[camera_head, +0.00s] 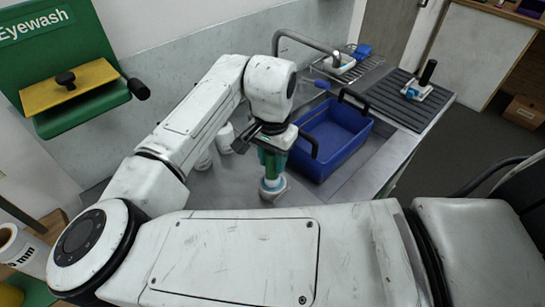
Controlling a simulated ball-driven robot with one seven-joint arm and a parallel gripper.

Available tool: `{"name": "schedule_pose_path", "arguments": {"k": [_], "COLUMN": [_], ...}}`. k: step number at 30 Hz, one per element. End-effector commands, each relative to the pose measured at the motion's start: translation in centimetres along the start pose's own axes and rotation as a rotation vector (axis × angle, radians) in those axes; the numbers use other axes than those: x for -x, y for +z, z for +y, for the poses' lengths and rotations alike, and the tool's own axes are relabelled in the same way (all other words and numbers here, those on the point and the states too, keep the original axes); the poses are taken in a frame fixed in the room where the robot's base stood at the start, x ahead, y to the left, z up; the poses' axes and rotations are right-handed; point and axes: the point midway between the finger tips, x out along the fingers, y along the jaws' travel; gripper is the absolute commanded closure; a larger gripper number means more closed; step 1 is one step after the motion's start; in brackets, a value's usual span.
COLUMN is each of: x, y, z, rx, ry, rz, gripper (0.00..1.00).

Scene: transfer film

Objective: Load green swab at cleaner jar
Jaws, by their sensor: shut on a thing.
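My gripper (268,141) is at the end of my white arm, pointing down over the steel counter. It is shut on a green swab (273,162), which hangs upright below it. Directly under the swab is a small jar (273,187) with a blue band and a pale base, standing on the counter. The swab's lower end meets the top of the jar; I cannot tell how far it reaches inside. The gripper's fingers are partly hidden by the wrist.
A blue tub (333,140) with dark handles sits just right of the gripper. White containers (224,137) stand to the left. A tap (305,42) arches behind. A dark ribbed mat (397,101) holds a black-handled tool (421,82). A green eyewash station (85,112) is at left.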

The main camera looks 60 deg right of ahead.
Motion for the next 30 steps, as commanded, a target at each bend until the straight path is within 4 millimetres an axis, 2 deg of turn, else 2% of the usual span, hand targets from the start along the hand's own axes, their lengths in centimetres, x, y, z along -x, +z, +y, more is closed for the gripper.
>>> {"name": "schedule_pose_path", "arguments": {"k": [14, 30], "x": [-0.1, 3.9], "y": [0.0, 0.0], "z": [0.1, 0.1], "rx": [0.000, 0.000], "ry": [0.002, 0.002], "rz": [-0.003, -0.001], "gripper": [0.96, 0.96]}}
